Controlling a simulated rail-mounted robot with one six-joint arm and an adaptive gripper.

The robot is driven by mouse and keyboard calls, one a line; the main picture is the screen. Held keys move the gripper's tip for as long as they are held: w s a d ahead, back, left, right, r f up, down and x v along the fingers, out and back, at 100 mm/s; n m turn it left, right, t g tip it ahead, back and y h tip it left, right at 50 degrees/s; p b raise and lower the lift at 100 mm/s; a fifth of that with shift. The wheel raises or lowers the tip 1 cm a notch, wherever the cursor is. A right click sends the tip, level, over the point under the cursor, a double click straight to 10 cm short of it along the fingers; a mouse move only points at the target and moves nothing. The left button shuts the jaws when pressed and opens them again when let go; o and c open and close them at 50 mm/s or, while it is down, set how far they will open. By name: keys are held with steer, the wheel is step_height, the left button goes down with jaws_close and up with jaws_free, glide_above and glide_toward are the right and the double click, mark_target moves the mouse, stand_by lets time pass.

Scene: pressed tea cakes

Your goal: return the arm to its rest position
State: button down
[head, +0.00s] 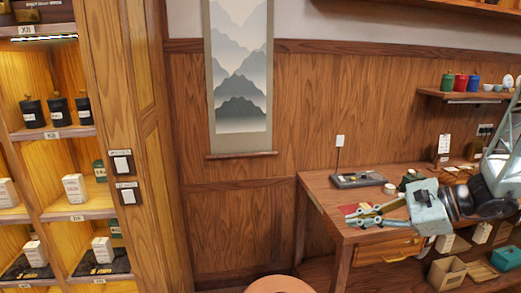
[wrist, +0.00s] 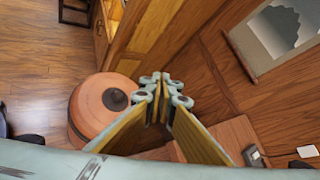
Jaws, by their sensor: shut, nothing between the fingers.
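My gripper (head: 364,218) is in the head view at the right, reaching left over the front left part of the wooden table (head: 318,187). Its fingers are shut and hold nothing. In the wrist view my gripper (wrist: 163,84) shows with its fingertips together in the middle of the picture. Behind them lie the floor, a round orange-brown lidded object (wrist: 88,112) and the panelled wall. My arm enters from the right edge of the head view.
Shelves (head: 75,209) with boxes and dark jars stand at the left. A dark flat device (head: 357,180) and small dark items lie on the table. A wall shelf (head: 460,96) holds coloured canisters. Open boxes (head: 446,273) stand below. A landscape scroll (head: 240,65) hangs on the wall.

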steer(key=s+a+r+n+g+h, duration=0.2)
steer(key=s+a+r+n, duration=0.3)
steer(key=s, duration=0.4)
steer(key=s+a+r+n+g+h, duration=0.1)
steer(key=s+a+r+n+g, duration=0.25)
steer(key=s+a, duration=0.5)
steer(key=s+d+r+n+t+h, duration=0.1)
steer(key=s+d+r+n+h, duration=0.1)
steer(key=s, duration=0.5)
steer(key=s+d+r+n+t+h, duration=0.1)
steer(key=s+d+n+h, duration=0.1)
steer(key=s+n, duration=0.2)
steer(key=s+d+r+n+t+h, duration=0.1)
steer(key=s+d+r+n+h, duration=0.1)
steer(key=s, duration=0.8)
steer(key=shift+s+d+r+n+h, duration=0.3)
steer(key=shift+n+h, duration=0.3)
steer(key=shift+n, duration=0.35)
